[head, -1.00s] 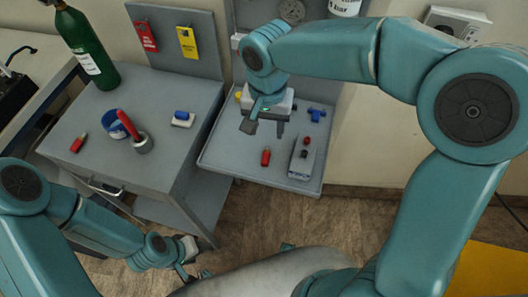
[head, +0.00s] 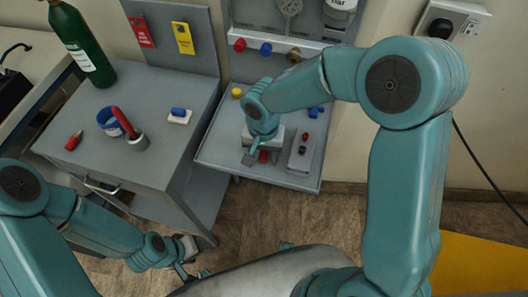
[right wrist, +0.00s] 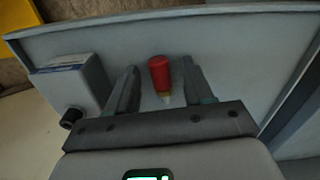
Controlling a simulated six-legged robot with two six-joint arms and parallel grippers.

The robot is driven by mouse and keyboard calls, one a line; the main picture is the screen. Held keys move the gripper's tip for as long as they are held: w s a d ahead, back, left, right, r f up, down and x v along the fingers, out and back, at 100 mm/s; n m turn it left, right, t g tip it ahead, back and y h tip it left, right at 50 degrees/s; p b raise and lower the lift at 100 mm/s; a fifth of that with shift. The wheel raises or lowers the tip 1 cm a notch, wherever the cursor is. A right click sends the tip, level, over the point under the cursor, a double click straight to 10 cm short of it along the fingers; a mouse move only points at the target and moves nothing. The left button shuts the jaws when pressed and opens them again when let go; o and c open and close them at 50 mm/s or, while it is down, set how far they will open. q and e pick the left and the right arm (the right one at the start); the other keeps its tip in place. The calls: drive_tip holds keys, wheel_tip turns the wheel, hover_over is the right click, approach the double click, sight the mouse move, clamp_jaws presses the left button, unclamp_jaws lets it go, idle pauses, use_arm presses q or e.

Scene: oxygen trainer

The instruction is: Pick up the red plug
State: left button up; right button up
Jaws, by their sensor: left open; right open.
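A red plug (head: 263,157) stands or lies on the grey tray (head: 218,150), mostly hidden by my right gripper (head: 261,155) in the head view. In the right wrist view the red plug (right wrist: 160,73) shows in front of and between the two open fingers (right wrist: 158,88), with a pale tip toward me. The fingers are apart and I see no grip on it. My left gripper (head: 190,273) is open and empty, low at the front and away from the tray. Another red piece (head: 74,140) lies on the grey cabinet at left.
A grey box (head: 302,152) with a dark knob stands right of the gripper; it also shows in the right wrist view (right wrist: 73,85). A yellow piece (head: 237,92) and a blue piece (head: 316,112) lie further back. The cabinet holds a blue ring (head: 108,124) and a green bottle (head: 80,45).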

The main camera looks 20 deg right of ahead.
drive_tip(key=c, duration=0.4)
clamp_jaws()
drive_tip(key=shift+r, duration=0.15)
